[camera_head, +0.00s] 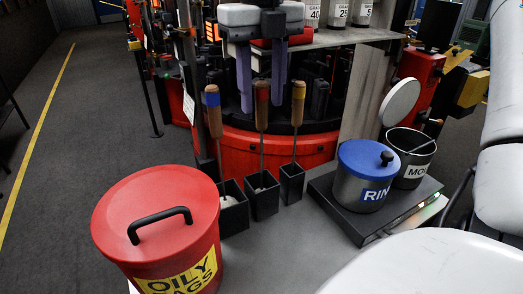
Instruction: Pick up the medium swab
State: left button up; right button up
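Three swabs with wooden handles and thin metal shafts stand in separate black holders. The middle one, with a red band (262,97), is apparently the medium swab; its holder (263,203) is between the other two. A blue-banded swab (213,118) is to its left and a yellow-banded swab (298,103) to its right. My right gripper (263,109) points down with two purple fingers apart, one on each side of the red-banded handle in the picture. No contact is visible, and depth is hard to judge. My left gripper is not in view.
A red "OILY RAGS" can (160,215) stands front left on the grey table. A blue-lidded pot (367,172) and a dark open pot (411,158) stand on a dark base at right. A red round machine (310,150) is behind the swabs.

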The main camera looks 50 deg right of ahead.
notch_tip(320, 180, down, 2)
jog(key=shift+f, duration=0.1)
jog(key=shift+w, duration=0.1)
grip_shut()
jog(key=shift+r, duration=0.2)
